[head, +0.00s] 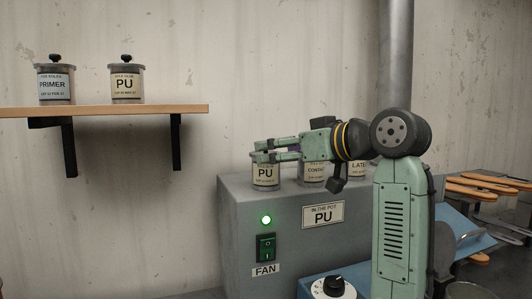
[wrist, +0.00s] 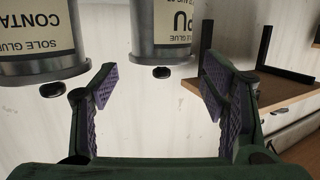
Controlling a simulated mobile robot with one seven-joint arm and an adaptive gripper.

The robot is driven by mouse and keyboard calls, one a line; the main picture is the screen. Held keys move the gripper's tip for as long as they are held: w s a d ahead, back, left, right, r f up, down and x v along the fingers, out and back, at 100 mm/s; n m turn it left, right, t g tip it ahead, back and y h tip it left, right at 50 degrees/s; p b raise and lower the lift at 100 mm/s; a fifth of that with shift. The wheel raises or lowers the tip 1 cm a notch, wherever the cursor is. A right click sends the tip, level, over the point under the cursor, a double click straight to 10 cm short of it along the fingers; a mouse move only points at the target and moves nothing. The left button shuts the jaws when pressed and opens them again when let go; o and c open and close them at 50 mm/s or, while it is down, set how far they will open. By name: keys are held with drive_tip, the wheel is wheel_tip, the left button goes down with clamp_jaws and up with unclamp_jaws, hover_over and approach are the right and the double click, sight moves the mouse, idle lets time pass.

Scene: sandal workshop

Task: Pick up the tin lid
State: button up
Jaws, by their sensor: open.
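My gripper (head: 257,151) is open and empty, its fingers pointing left at about the height of the top of the left PU tin (head: 265,176) on the grey cabinet. The fingers hide most of that tin's top in the head view. In the wrist view, which is upside down, the PU tin (wrist: 165,25) has a dark lid knob (wrist: 162,72) lying between my fingertips (wrist: 160,80). I cannot tell how far beyond the tips it is. The CONTACT tin (wrist: 35,45) beside it has a similar knob (wrist: 52,90).
A wooden shelf (head: 180,109) on the wall holds a PRIMER tin (head: 54,84) and another PU tin (head: 126,84), both with knobbed lids. A LATEX tin (head: 358,172) stands behind my arm on the cabinet (head: 240,215). The cabinet front has a lit green lamp (head: 266,220) and a FAN switch (head: 266,247).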

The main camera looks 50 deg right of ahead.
sight(267, 151)
drive_tip(key=x, duration=0.4)
drive_tip(key=shift+w, duration=0.35)
drive_tip(key=c, duration=0.7)
